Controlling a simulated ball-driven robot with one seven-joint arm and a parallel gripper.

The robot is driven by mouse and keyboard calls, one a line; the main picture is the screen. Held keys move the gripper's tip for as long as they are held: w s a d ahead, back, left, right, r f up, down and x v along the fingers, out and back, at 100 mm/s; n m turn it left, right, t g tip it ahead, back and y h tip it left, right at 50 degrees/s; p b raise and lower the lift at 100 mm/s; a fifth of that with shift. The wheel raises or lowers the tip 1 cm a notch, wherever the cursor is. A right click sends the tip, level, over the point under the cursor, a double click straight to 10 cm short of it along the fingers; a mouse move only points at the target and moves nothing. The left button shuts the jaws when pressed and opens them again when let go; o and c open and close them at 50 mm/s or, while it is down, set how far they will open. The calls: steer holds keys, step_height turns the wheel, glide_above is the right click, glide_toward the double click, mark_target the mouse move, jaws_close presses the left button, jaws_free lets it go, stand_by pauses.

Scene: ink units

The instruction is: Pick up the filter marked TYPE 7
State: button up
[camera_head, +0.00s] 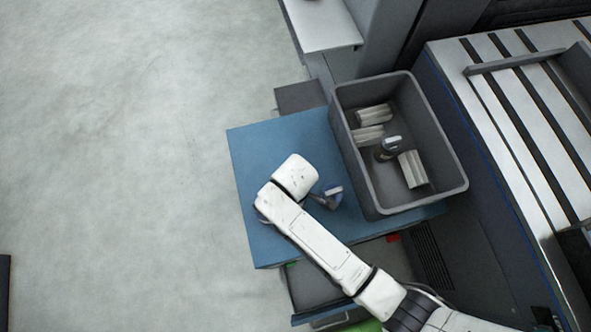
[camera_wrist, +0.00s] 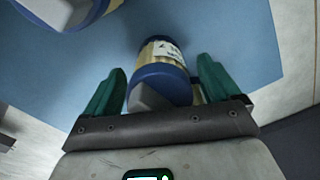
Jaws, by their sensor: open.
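In the wrist view, a filter (camera_wrist: 162,62) with blue ends and a pale yellow body stands between the green fingertips of my gripper (camera_wrist: 161,72). Its white label has a dark mark that I cannot read with certainty. The fingers are open, one on each side of the filter, and I cannot tell any contact. A second filter (camera_wrist: 72,12), also blue and yellow, is cut off at the top left.
A grey crate (camera_head: 345,120) stands at the right of the blue top, holding several pale ridged pieces and a dark canister (camera_head: 388,150). A slatted conveyor (camera_head: 520,110) lies beyond it. An open drawer (camera_head: 315,290) is below the front edge. Pale floor lies to the left.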

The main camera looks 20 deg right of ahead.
steer(key=shift+f, duration=0.15)
steer(key=c, duration=1.2)
